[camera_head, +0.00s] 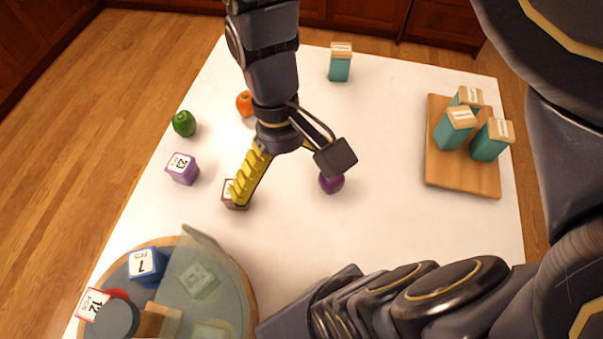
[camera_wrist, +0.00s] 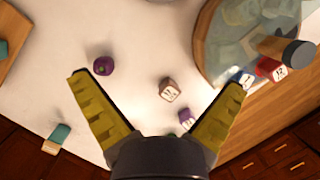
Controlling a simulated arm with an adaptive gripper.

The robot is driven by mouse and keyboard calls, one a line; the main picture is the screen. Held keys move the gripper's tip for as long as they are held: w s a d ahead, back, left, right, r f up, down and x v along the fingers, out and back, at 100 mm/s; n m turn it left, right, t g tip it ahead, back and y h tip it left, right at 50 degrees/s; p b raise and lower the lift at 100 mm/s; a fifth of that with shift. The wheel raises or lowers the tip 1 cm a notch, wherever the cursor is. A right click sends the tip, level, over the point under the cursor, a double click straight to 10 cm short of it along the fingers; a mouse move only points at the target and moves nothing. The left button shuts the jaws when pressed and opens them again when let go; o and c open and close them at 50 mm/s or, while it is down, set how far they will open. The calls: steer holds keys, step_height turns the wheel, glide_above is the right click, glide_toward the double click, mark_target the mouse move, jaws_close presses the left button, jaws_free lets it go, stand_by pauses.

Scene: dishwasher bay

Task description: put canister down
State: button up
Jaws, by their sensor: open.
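Teal canisters with pale wooden lids stand on the white table. One canister (camera_head: 340,64) is alone near the far edge; it also shows in the wrist view (camera_wrist: 57,136). In the wrist view, nothing is between the fingers of my gripper (camera_wrist: 155,85). One finger is mostly hidden behind a black box in the head view.
A brown cube (camera_wrist: 169,89) and a purple fruit (camera_head: 331,184) lie below my gripper. A purple cube (camera_head: 183,168), green fruit (camera_head: 184,123) and orange fruit (camera_head: 245,103) are at left. A round wooden stand (camera_head: 240,285) holds cubes and a clear divider. The table's centre right is clear.

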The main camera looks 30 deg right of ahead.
steer(key=shift+n+t+h, duration=0.4)
steer(key=shift+t, duration=0.4)
steer(key=s, duration=0.1)
steer(key=s+a, duration=0.1)
steer(key=s, duration=0.3)
steer(key=shift+a+r, duration=0.15)
steer(key=shift+r, duration=0.2)
steer(key=shift+a+f, duration=0.1)
steer(key=shift+f, duration=0.1)
stand_by(1.4)
stand_by(0.7)
steer(key=w+d+r+n+t, duration=0.1)
steer(key=w+d+r+n, duration=0.1)
steer(key=w+d+n, duration=0.45)
steer(key=w+d+r+n+t, duration=0.1)
steer(key=w+d+r+n, duration=0.2)
steer(key=w+d, duration=0.55)
step_height(320, 180, down, 10)
steer(key=s+d, duration=0.1)
steer(key=s, duration=0.1)
steer(key=shift+f, duration=0.2)
steer(key=shift+d+m, duration=0.1)
steer(key=shift+m, duration=0.15)
step_height(320, 180, up, 10)
